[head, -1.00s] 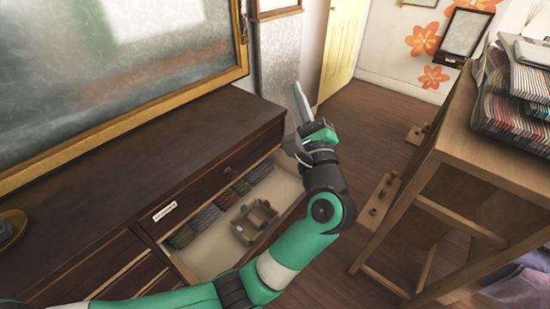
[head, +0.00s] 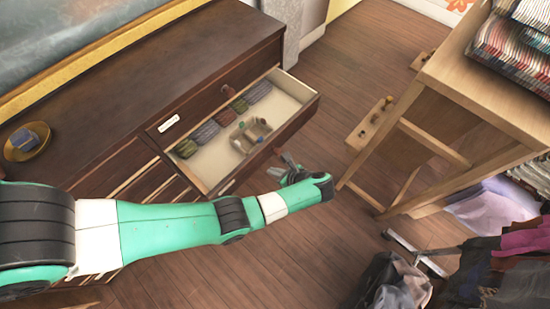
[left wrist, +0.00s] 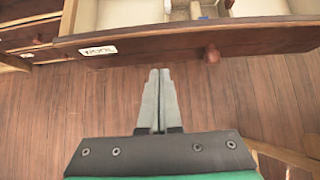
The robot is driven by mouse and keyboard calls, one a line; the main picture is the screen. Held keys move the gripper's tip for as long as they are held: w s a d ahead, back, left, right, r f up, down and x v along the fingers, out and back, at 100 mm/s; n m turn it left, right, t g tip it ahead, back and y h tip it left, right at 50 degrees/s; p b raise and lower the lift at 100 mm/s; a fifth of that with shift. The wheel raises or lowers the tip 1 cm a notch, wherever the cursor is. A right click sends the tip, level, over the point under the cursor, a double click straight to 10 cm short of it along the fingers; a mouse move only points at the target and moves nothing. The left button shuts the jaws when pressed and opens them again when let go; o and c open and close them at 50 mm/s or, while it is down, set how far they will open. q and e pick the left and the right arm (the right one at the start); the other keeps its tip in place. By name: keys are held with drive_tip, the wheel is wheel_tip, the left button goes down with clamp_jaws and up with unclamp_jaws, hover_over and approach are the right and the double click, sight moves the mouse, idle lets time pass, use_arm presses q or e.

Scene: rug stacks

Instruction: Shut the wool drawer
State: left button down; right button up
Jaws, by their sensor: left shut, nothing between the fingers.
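The wool drawer (head: 292,125) is pulled out of the dark wooden dresser, with skeins of yarn and a small divided box (head: 250,135) inside. In the left wrist view its front board (left wrist: 255,42) crosses the top, with a white label (left wrist: 98,51) and a round wooden knob (left wrist: 211,54). My left gripper (head: 288,166) is outside the drawer, in front of its front board. In the left wrist view the gripper's fingers (left wrist: 159,72) are together and empty, pointing at the board left of the knob, just short of it. My right gripper is not in view.
The dresser top (head: 185,75) holds a brass dish (head: 27,141) at the left. A wooden stand (head: 440,120) with stacked textiles (head: 515,45) is at the right. Cloth heaps and a dark bag lie at the lower right. Bare floor lies between the drawer and the stand.

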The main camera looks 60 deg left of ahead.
sight(251, 160)
use_arm(q)
drive_tip(key=a+f, duration=0.1)
drive_tip(key=a, duration=0.1)
drive_tip(key=s+a+f+b, duration=0.1)
drive_tip(key=a, duration=0.2)
drive_tip(key=s+a+f+b, duration=0.1)
drive_tip(key=a+f, duration=0.1)
drive_tip(key=a, duration=0.1)
drive_tip(key=shift+s+f, duration=0.1)
drive_tip(key=shift+s, duration=0.15)
drive_tip(key=shift+a, duration=0.1)
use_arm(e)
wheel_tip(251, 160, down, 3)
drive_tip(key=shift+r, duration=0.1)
use_arm(q)
drive_tip(key=shift+s, duration=0.1)
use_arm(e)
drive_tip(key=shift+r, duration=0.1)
